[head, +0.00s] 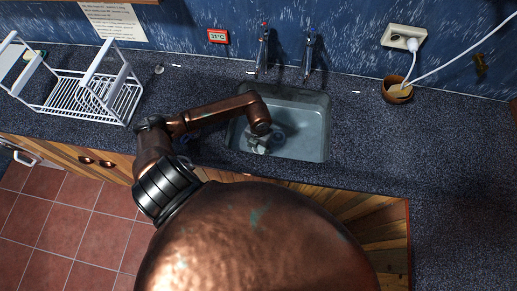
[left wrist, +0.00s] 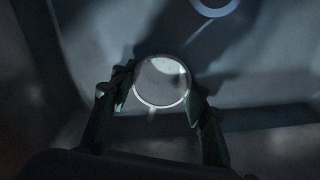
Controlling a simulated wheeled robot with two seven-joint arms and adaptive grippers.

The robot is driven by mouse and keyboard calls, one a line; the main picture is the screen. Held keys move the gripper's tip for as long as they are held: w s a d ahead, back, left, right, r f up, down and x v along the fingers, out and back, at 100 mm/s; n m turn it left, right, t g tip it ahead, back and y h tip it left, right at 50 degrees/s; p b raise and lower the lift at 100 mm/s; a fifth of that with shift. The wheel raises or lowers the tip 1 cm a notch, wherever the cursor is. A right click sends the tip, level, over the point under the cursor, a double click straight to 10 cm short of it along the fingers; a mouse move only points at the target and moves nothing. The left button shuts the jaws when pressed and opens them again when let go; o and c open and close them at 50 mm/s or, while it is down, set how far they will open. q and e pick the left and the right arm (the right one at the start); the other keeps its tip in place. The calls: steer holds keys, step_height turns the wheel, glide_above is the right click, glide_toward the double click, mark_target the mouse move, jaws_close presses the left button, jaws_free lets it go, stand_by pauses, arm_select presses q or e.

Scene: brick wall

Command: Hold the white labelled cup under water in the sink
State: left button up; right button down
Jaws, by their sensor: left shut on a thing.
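The cup (left wrist: 161,82) shows in the left wrist view as a round shape with a bright white rim. Its label is not visible. My left gripper (left wrist: 160,95) has a dark finger on each side of the cup and is shut on it. In the head view my left arm reaches over the front of the grey sink (head: 313,130), and the left gripper (head: 258,144) is down inside the basin at its left side. The cup is hard to make out there. I cannot tell whether there is water around it. My right gripper is not in view.
Two taps (head: 263,50) (head: 309,53) stand behind the sink. A white dish rack (head: 92,95) is on the left counter. A brown pot (head: 397,90) stands at the right below a wall socket (head: 404,38) with a white cable. The right counter is mostly clear.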

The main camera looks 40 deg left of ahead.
arm_select(q)
step_height(320, 180, up, 20)
steer(key=p, duration=1.3)
